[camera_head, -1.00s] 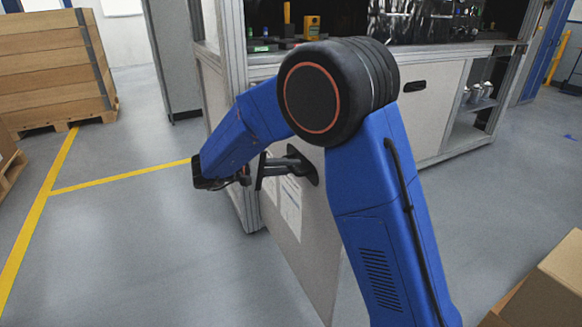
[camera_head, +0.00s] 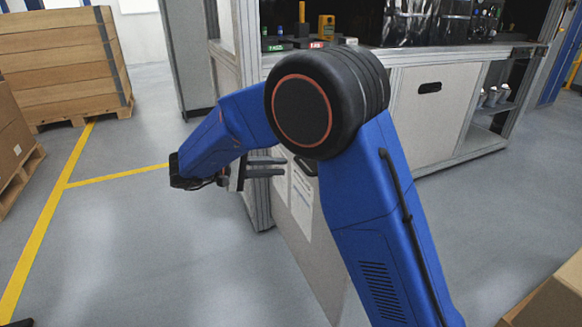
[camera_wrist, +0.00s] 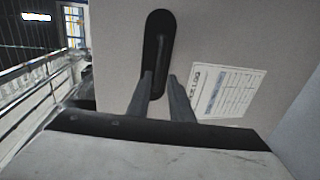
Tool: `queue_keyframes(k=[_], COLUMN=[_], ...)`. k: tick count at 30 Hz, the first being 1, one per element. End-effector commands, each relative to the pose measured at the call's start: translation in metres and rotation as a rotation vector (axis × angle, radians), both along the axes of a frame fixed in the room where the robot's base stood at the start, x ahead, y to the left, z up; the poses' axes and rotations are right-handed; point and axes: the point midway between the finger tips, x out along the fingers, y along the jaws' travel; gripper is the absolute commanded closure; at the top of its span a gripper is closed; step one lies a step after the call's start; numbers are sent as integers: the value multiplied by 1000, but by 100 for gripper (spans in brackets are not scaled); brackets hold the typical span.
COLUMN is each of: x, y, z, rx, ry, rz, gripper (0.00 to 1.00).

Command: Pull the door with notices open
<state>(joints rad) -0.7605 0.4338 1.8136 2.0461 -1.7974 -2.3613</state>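The door with notices (camera_head: 281,205) is a pale grey panel standing at an angle out from the workbench cabinet front, partly hidden by my arm. White notice sheets (camera_head: 301,198) are fixed to its face; one printed sheet (camera_wrist: 227,91) shows in the wrist view. Its dark handle (camera_head: 308,163) is partly covered by my elbow in the head view. No contact with the handle shows.
The workbench has a second pale door (camera_head: 430,115) and an open shelf (camera_head: 492,112) on the right. A wooden crate (camera_head: 65,65) stands at the back left. A cardboard box (camera_head: 550,303) is at the lower right. Grey floor left of the door is clear.

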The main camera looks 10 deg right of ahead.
Motion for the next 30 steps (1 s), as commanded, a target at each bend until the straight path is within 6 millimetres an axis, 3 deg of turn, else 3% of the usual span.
queue_keyframes(k=[6,12,18,30], x=[-11,-19,-22,-22], y=[42,68,79,80], z=[9,14,17,17], rx=[1,1,1,1], ry=[-1,0,0,0], rz=[3,1,2,1], gripper=[80,80,80,80])
